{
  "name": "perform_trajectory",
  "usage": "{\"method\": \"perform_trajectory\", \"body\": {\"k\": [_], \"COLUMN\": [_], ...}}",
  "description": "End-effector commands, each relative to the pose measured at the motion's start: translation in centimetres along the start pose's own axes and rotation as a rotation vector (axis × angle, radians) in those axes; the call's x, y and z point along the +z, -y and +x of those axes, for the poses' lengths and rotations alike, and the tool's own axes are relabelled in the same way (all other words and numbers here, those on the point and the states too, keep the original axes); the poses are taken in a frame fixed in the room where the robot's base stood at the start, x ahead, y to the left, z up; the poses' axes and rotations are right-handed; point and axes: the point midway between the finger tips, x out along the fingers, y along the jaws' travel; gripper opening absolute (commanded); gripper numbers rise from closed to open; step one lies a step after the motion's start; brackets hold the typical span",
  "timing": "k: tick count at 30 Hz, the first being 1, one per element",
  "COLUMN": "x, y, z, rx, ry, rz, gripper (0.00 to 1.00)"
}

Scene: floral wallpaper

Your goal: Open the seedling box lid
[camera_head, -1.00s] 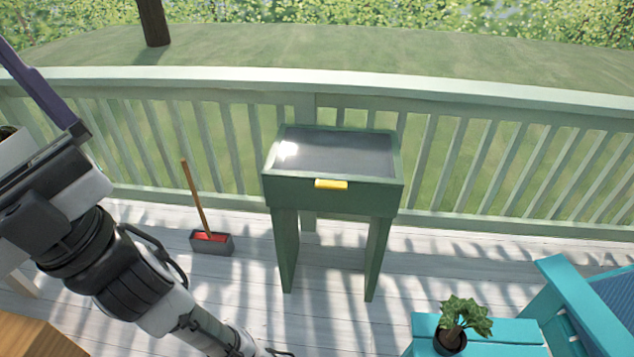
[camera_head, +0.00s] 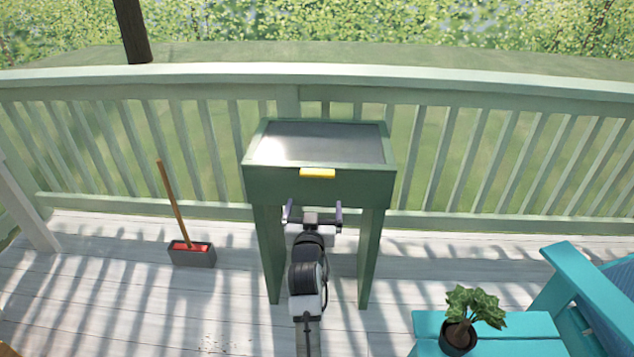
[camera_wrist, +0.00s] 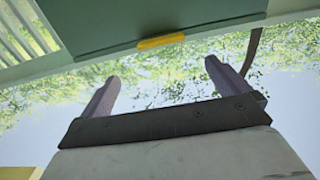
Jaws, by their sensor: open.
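The green seedling box (camera_head: 290,187) stands on legs against the railing. Its lid, with a grey glazed panel (camera_head: 345,145) in a green frame, is shut. A yellow handle (camera_head: 317,173) sits at the middle of the lid's front edge. My gripper (camera_head: 312,208) is open and empty, in front of the box and below the handle, apart from it. In the wrist view the two fingers of my gripper (camera_wrist: 160,82) are spread wide, with the yellow handle (camera_wrist: 161,41) beyond and above them and the box front (camera_wrist: 110,20) at the top.
A dustpan-like grey box (camera_head: 192,256) with a wooden-handled tool stands on the deck at left. A teal chair (camera_head: 585,295) and a potted plant (camera_head: 460,325) on a teal surface are at lower right. The pale railing (camera_head: 480,90) runs behind the box.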

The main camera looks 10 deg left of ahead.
Motion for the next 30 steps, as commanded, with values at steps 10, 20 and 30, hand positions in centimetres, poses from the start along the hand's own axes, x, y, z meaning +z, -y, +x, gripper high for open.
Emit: {"method": "perform_trajectory", "body": {"k": [10,20,30], "x": [-0.4,-0.4,-0.2], "y": [0.0,0.1,0.1], "z": [5.2,11.2,13.6], "rx": [0.000,0.000,-0.001], "ry": [0.000,-0.002,-0.002], "rz": [0.003,0.002,0.001], "gripper": [1.00,1.00,1.00]}}
